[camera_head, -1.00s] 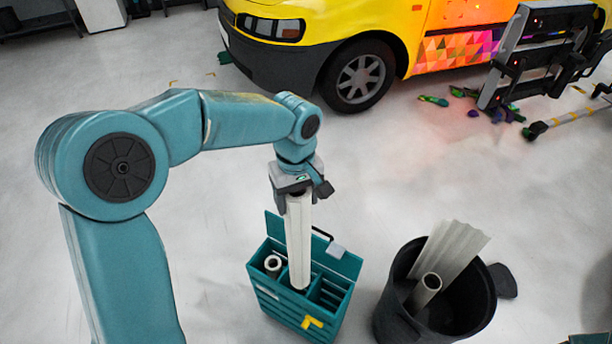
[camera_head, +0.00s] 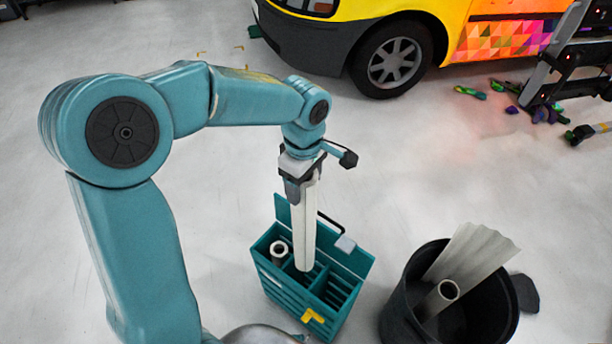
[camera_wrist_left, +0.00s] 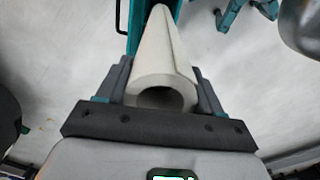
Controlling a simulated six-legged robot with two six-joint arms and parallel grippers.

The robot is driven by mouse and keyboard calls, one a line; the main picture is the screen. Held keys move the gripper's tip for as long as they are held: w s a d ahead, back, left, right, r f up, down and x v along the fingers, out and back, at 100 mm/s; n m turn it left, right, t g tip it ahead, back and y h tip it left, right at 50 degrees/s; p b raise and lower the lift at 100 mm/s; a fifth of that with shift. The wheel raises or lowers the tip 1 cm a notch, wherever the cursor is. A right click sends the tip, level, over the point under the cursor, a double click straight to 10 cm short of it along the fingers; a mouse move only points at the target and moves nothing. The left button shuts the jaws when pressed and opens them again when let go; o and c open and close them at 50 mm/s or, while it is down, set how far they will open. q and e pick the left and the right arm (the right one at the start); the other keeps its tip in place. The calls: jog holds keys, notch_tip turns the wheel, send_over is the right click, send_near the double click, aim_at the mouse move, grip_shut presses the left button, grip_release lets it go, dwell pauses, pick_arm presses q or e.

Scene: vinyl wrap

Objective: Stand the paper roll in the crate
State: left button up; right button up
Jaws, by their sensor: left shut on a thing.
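A white paper roll (camera_head: 304,230) hangs upright from my left gripper (camera_head: 300,172), which is shut on its upper end. In the left wrist view the roll (camera_wrist_left: 163,65) shows its open end between the two fingers. The teal crate (camera_head: 285,289) stands on the floor below, divided into compartments. The lower end of the roll is over or inside a middle compartment; I cannot tell whether it touches the bottom. A shorter roll (camera_head: 278,252) stands in the crate's left compartment. My right gripper is not in view.
A dark bin (camera_head: 398,308) to the right of the crate holds a tube (camera_head: 440,296) and a pale corrugated sheet (camera_head: 470,256). A yellow vehicle (camera_head: 345,38) stands at the back, with coloured scraps (camera_head: 540,112) on the floor beside it. Open floor lies between.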

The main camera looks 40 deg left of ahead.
pick_arm(q)
notch_tip(320, 180, down, 37)
jog(key=b, duration=3.1)
jog(key=shift+f+b, duration=0.8)
jog(key=shift+f, duration=0.2)
jog(key=o, duration=1.7)
notch_tip(320, 180, up, 16)
jog(key=p, duration=0.6)
jog(key=shift+r, duration=0.2)
